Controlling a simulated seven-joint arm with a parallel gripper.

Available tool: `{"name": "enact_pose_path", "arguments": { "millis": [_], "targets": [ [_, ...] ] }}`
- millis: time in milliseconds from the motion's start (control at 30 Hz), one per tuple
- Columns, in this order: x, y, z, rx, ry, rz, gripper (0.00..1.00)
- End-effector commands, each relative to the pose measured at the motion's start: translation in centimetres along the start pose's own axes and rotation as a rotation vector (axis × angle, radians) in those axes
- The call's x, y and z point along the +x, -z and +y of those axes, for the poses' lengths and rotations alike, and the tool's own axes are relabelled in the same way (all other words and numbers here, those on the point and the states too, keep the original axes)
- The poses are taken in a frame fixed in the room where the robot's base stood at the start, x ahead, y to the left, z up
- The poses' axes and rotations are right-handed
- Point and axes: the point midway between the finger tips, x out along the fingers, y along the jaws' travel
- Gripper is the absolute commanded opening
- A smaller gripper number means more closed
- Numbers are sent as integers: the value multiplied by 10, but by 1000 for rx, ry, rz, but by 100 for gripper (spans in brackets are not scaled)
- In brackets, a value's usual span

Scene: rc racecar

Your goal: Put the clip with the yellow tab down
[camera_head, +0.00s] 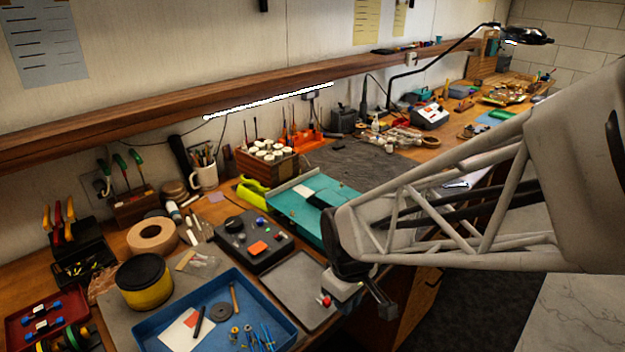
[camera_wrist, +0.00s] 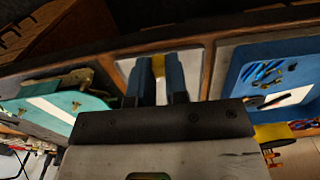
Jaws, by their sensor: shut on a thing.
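In the wrist view my gripper (camera_wrist: 155,82) is shut on the clip, whose yellow tab (camera_wrist: 158,66) shows between the two dark fingers. The rest of the clip is hidden by the fingers. Behind the tab lies a pale grey tray (camera_wrist: 128,66), which also shows in the head view (camera_head: 299,283). In the head view my gripper (camera_head: 362,294) is at the front edge of the bench, beside the right side of the grey tray. The clip cannot be made out there. I cannot tell how high the clip is above the bench.
A blue tray (camera_head: 262,289) holding tools and a paper stands left of the grey tray. A black control box (camera_head: 252,242) and a teal case (camera_head: 300,219) lie behind. A yellow-black tub (camera_head: 146,285) is further left. The grey tray looks empty.

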Motion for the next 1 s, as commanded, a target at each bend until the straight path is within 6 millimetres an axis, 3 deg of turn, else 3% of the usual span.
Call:
{"name": "enact_pose_path", "arguments": {
  "millis": [200,400,1000],
  "targets": [
    [9,-14,-34,0,0,-1,0],
    [13,-21,-47,3,0,1,0],
    [14,-18,-47,5,0,0,0]
  ]
}}
